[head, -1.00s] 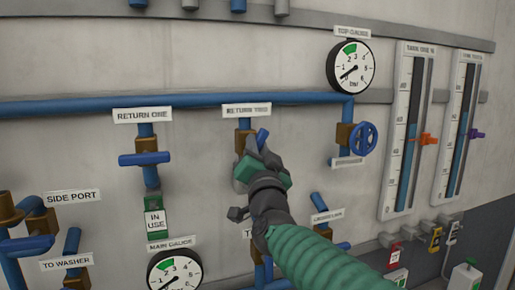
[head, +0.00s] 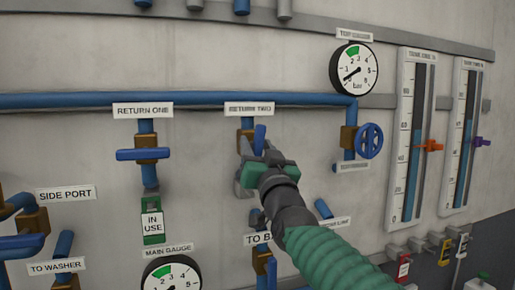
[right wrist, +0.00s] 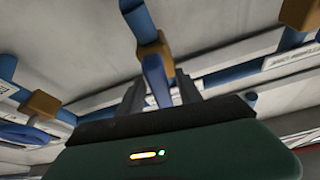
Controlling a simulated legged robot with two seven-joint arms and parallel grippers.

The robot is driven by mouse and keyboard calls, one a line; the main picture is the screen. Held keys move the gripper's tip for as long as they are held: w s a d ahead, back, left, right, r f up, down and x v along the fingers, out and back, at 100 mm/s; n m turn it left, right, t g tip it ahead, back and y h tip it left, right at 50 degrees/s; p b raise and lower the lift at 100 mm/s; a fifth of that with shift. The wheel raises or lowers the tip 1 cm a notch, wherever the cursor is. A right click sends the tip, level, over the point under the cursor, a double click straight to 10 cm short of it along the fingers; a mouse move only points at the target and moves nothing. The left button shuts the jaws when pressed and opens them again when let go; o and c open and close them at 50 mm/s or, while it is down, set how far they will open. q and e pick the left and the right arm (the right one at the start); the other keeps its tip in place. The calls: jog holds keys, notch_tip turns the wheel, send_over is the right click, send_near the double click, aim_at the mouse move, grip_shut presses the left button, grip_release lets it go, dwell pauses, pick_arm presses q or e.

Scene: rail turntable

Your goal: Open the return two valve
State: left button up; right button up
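The return two valve has a brass body (head: 244,143) under the RETURN TWO label (head: 249,108), on a vertical blue pipe. Its blue handle (head: 260,136) looks close to upright, roughly along the pipe; its lower part is hidden behind my gripper. My right gripper (head: 250,172) is just below the valve body. In the right wrist view the handle (right wrist: 156,80) lies between the two grey fingers of the gripper (right wrist: 160,92). A gap shows on the handle's right side, so the fingers look open around it. My left gripper is not in view.
The return one valve (head: 144,155) at left has a crosswise blue handle and a green IN USE tag (head: 152,220) below. A blue handwheel (head: 369,141) is at right under a gauge (head: 354,69). Tank level scales (head: 410,140) stand farther right. Lower pipes are partly behind my arm.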

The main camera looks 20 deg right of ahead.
jog(key=shift+s+r, duration=0.1)
jog(key=shift+s, duration=0.05)
jog(key=b+v, duration=1.4)
jog(key=v, duration=0.2)
jog(key=shift+s+f, duration=0.2)
jog(key=shift+f, duration=0.1)
